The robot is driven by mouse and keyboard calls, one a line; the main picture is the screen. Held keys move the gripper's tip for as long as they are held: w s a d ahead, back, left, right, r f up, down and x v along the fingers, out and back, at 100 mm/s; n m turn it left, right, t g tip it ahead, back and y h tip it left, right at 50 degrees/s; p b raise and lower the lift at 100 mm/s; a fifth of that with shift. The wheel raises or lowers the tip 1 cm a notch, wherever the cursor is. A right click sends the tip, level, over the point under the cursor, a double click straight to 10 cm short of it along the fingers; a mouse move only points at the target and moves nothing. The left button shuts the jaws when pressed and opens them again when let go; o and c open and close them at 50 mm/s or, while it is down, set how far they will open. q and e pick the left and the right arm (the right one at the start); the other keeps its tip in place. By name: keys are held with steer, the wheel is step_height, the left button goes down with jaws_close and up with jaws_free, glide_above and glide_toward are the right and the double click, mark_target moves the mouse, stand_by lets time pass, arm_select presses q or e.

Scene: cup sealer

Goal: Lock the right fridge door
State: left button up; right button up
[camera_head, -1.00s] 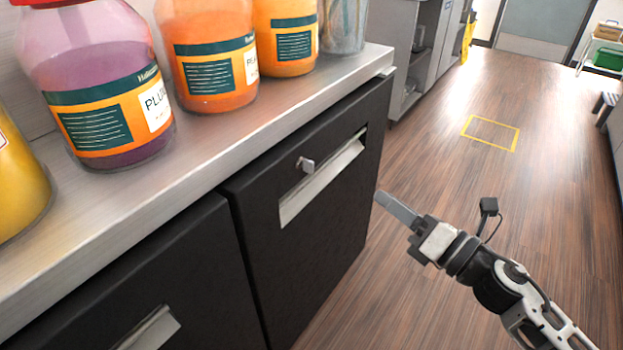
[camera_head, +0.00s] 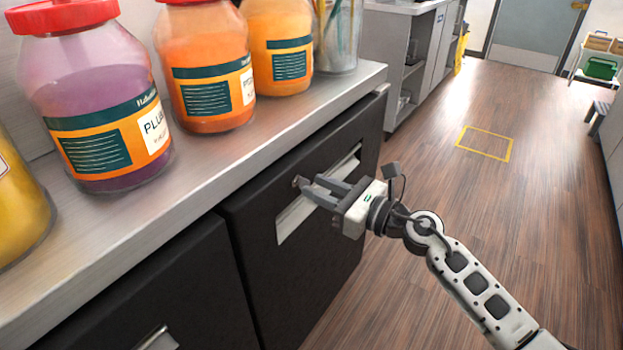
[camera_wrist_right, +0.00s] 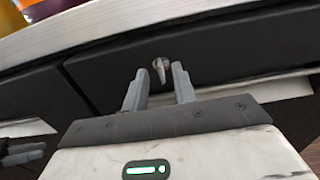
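The right fridge door (camera_head: 285,285) is black and looks closed under the metal counter. It has a pale recessed handle (camera_head: 290,222) and a small metal lock knob (camera_head: 298,182) above it. My right gripper (camera_head: 315,187) is open, with its fingertips at the knob. In the right wrist view, the knob (camera_wrist_right: 159,68) shows between and just beyond the two open fingers (camera_wrist_right: 160,82); contact is not clear. My left gripper is outside the head view; dark finger-like parts at the lower left of the right wrist view (camera_wrist_right: 22,154) appear to be it.
Jars of purple (camera_head: 95,110), orange (camera_head: 205,75) and yellow contents stand on the counter (camera_head: 230,150) above the doors. Another black door (camera_head: 165,290) is to the left. The wooden floor (camera_head: 450,210) to the right is clear, with a yellow outlined square.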

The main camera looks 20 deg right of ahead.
mark_target(303, 184)
steer(key=shift+x, duration=1.3)
jaws_close()
